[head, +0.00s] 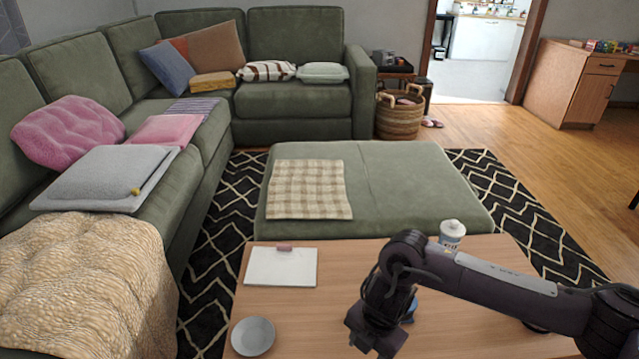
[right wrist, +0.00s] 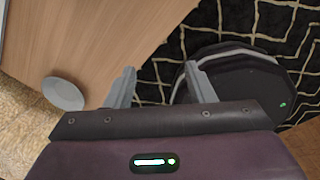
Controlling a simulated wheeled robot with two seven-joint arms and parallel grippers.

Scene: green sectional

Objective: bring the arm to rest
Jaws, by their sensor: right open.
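My right arm comes in from the right in the head view, above the wooden coffee table (head: 480,332). My right gripper (head: 372,345) hangs low over the table, pointing down. In the right wrist view its two fingers (right wrist: 160,82) stand apart with nothing between them. They are seen against the table edge and the patterned rug (right wrist: 155,75). My left gripper is in neither view.
A grey bowl (head: 253,336), a white notepad (head: 280,267) and a white container (head: 451,234) are on the table. A blue item (head: 410,310) is partly hidden behind my arm. A green ottoman (head: 400,185) stands beyond; a green sofa (head: 295,107) lines the left and back.

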